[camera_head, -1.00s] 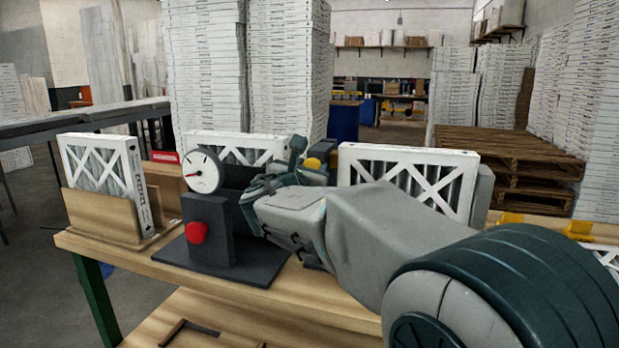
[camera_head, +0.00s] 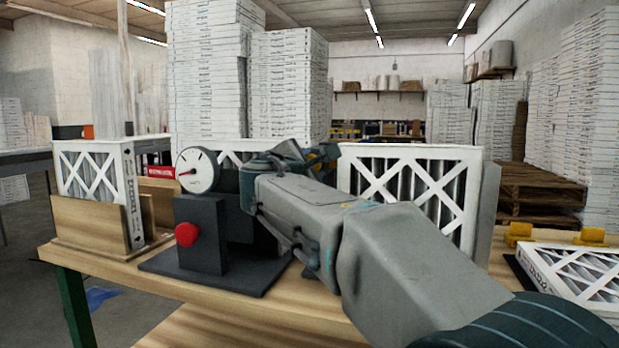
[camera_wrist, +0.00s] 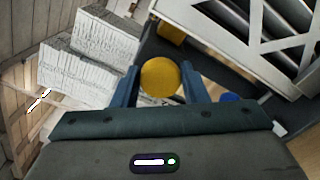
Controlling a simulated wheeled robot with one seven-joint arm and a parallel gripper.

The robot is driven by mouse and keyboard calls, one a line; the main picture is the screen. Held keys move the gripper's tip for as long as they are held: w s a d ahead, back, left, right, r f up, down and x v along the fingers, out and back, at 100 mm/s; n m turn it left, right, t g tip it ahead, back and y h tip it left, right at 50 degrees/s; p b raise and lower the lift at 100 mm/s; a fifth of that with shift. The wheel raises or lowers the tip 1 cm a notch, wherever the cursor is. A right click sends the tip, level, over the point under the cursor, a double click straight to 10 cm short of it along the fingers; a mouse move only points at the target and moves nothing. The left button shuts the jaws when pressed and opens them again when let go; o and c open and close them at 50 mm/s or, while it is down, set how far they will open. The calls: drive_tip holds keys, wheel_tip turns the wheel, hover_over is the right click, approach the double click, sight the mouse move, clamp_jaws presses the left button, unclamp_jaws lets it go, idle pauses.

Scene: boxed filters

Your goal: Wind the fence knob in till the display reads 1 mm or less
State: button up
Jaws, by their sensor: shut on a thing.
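A yellow round knob (camera_wrist: 160,77) shows in the wrist view between the two blue fingers of my gripper (camera_wrist: 160,88), which are shut on it. In the head view my gripper (camera_head: 322,158) is beyond the dark stand, and my arm hides the knob. I take this knob to be the fence knob. A round white dial (camera_head: 197,170) with a red needle sits on top of the dark stand (camera_head: 202,228). The needle points left; its figures are too small to read. A red button (camera_head: 187,234) is on the stand's front. No digital display is readable.
A white-framed filter stands in a wooden holder (camera_head: 88,223) at the bench's left. Another filter (camera_head: 415,195) stands upright behind my arm. One lies at the right (camera_head: 575,270) near yellow blocks (camera_head: 518,233). The wooden bench (camera_head: 330,310) has bare room along its front edge.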

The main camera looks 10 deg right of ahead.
drive_tip(key=shift+m+b, duration=0.3)
drive_tip(key=shift+m, duration=0.1)
drive_tip(key=o, duration=0.9)
drive_tip(key=shift+o, duration=0.2)
drive_tip(key=v, duration=1.3)
drive_tip(key=shift+s+a+p, duration=0.2)
drive_tip(key=shift+s+p, duration=0.15)
drive_tip(key=shift+d, duration=0.1)
